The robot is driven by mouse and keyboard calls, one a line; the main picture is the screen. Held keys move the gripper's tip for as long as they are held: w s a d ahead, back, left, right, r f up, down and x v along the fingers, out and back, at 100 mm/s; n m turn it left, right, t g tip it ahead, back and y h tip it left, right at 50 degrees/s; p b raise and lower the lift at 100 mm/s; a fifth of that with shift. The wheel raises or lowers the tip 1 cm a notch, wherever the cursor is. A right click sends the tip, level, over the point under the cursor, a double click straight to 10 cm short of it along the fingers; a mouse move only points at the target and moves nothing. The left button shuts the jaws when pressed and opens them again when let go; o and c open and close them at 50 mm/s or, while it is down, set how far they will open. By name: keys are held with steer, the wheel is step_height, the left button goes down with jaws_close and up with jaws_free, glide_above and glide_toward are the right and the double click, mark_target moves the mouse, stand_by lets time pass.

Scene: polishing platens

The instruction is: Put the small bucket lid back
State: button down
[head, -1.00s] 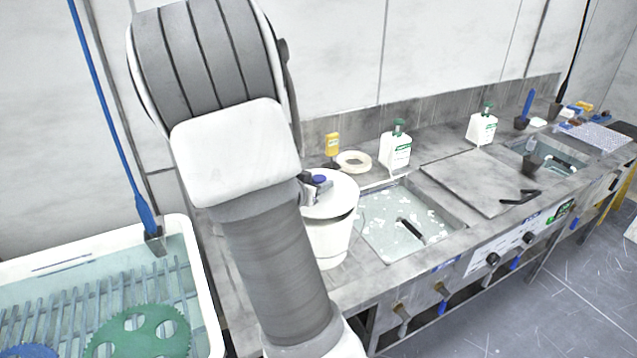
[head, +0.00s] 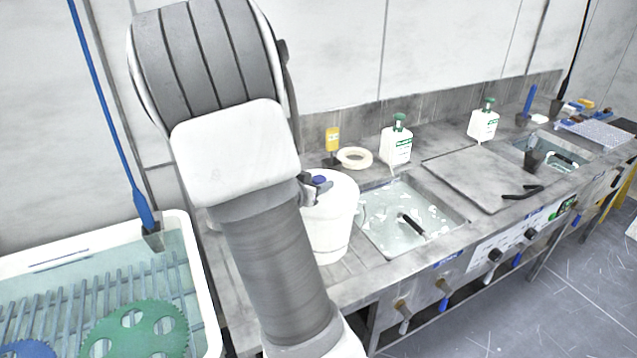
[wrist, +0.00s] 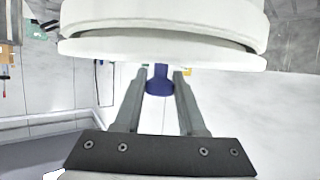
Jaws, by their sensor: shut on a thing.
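The small white bucket (head: 328,238) stands on the grey counter, partly hidden behind my arm. The white lid (head: 342,186) is over its mouth, with a blue knob (head: 319,180) on top. My gripper (head: 312,190) is shut on this knob. In the wrist view, the fingers (wrist: 158,88) close around the blue knob (wrist: 159,80). There the lid (wrist: 160,52) shows as a pale disc against the bucket (wrist: 165,14), with a dark line between them, widest to the right. I cannot tell whether the lid is fully seated.
A sink with water (head: 385,235) lies right of the bucket. Behind stand a white ring (head: 354,152), a yellow bottle (head: 332,140) and white pump bottles (head: 397,146). A tank with a green disc (head: 140,330) is at the lower left. A flat cover (head: 475,172) lies farther right.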

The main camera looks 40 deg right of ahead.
steer(key=shift+f, duration=0.35)
steer(key=shift+c, duration=2)
jaws_free()
steer(key=p+v, duration=0.3)
steer(key=v, duration=1.4)
steer(key=shift+a+p, duration=0.2)
steer(key=shift+p, duration=0.15)
